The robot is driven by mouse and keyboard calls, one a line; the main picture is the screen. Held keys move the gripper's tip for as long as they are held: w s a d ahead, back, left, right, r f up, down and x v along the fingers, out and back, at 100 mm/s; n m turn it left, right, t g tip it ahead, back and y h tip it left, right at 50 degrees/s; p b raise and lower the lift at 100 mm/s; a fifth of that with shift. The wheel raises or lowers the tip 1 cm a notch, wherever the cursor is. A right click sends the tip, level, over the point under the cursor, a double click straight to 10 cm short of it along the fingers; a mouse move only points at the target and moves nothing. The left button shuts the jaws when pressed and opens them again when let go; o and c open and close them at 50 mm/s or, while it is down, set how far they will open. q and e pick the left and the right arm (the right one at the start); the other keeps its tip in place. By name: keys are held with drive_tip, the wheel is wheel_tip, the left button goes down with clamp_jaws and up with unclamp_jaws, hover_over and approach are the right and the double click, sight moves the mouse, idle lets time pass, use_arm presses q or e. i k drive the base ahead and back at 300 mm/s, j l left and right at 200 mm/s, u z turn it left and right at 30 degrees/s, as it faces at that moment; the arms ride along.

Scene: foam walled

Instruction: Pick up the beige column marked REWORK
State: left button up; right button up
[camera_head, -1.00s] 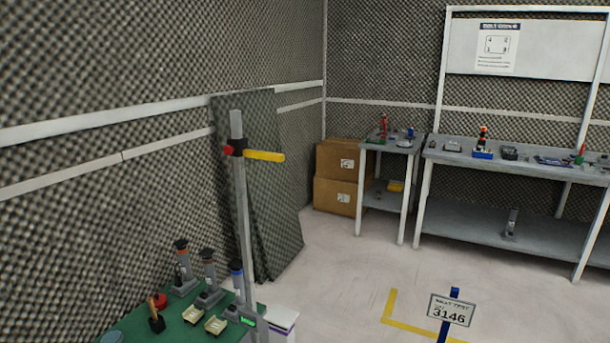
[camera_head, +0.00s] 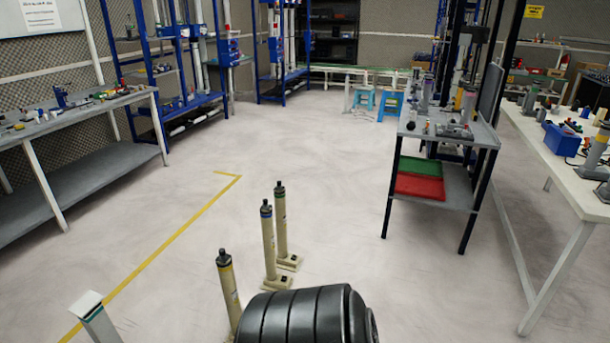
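Three beige columns with dark tops stand on the floor at the bottom middle of the head view. The farthest column (camera_head: 281,222) has a dark green band near its top and stands upright on a square beige base. The middle column (camera_head: 268,243) has a blue band and a similar base. The nearest column (camera_head: 229,288) has a dark band with a little yellow, and its base is hidden or cut off. No REWORK marking is readable on any of them. Neither of my grippers is in view.
A black ribbed cylindrical shape (camera_head: 300,318) covers the bottom middle. A pale post (camera_head: 92,313) stands at bottom left by a yellow floor line (camera_head: 165,245). A grey bench (camera_head: 75,178) is left; a shelf cart (camera_head: 430,204) and white table (camera_head: 552,170) are right. The middle floor is clear.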

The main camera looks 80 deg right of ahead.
sight(291, 262)
drive_tip(key=z, duration=2.6)
drive_tip(key=i+l+u, duration=0.4)
drive_tip(key=i+l, duration=0.7)
drive_tip(key=i, duration=0.15)
